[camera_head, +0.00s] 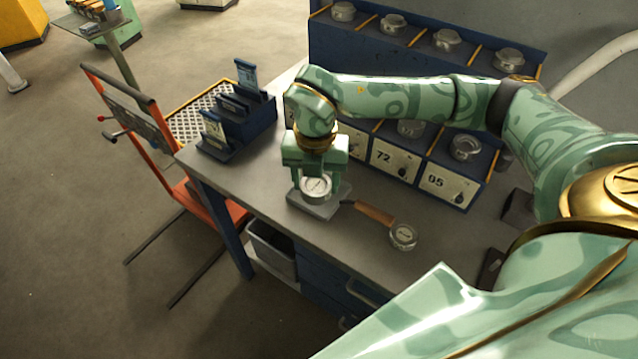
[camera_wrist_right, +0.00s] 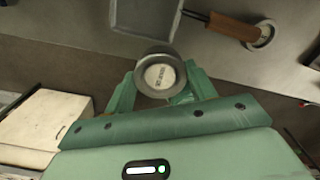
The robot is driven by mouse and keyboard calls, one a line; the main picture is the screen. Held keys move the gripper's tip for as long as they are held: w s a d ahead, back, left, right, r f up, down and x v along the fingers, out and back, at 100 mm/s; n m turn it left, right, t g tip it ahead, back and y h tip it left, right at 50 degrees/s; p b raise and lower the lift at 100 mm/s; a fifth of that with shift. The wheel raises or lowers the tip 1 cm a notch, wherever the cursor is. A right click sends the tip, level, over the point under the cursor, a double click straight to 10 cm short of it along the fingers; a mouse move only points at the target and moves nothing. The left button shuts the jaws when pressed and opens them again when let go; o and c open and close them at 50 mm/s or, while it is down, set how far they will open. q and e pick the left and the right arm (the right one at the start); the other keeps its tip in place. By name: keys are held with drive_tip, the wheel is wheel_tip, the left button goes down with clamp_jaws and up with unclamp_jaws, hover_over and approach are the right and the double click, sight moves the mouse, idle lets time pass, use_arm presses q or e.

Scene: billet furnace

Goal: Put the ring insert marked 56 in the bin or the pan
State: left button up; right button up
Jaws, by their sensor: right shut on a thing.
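A round metal ring insert (camera_head: 316,187) with a pale printed face is held between the fingers of my right gripper (camera_head: 315,180). It also shows in the right wrist view (camera_wrist_right: 160,76), fingers on both sides; its marking is too small to read. In the head view it appears over the grey flat pan (camera_head: 308,209); I cannot tell whether it touches. The pan has a wooden handle (camera_head: 373,213) and also shows at the top of the wrist view (camera_wrist_right: 146,18). A grey bin (camera_head: 271,249) is below the bench's front edge. My left gripper is out of view.
A round metal-rimmed thing (camera_head: 403,235) lies at the handle's end. Blue racks (camera_head: 430,170) with numbered plates, including 72 and 05, and several round metal pieces stand behind. Blue holders (camera_head: 240,105) stand at the bench's left, beside an orange cart (camera_head: 200,195).

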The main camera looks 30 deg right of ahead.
drive_tip(key=w+d+f, duration=0.1)
drive_tip(key=w+f, duration=0.1)
drive_tip(key=w+d+f+b, duration=0.1)
drive_tip(key=w+d+f, duration=0.1)
drive_tip(key=f, duration=0.1)
drive_tip(key=w+d+f, duration=0.1)
drive_tip(key=w+f, duration=0.1)
drive_tip(key=shift+w+d+f+b, duration=0.1)
drive_tip(key=shift+d+f+b, duration=0.05)
drive_tip(key=shift+d+b, duration=0.2)
wheel_tip(320, 180, down, 3)
drive_tip(key=shift+b, duration=0.35)
drive_tip(key=o, duration=1.4)
drive_tip(key=shift+f, duration=0.1)
drive_tip(key=shift+o, duration=0.2)
wheel_tip(320, 180, up, 12)
drive_tip(key=p, duration=0.2)
drive_tip(key=shift+r, duration=0.2)
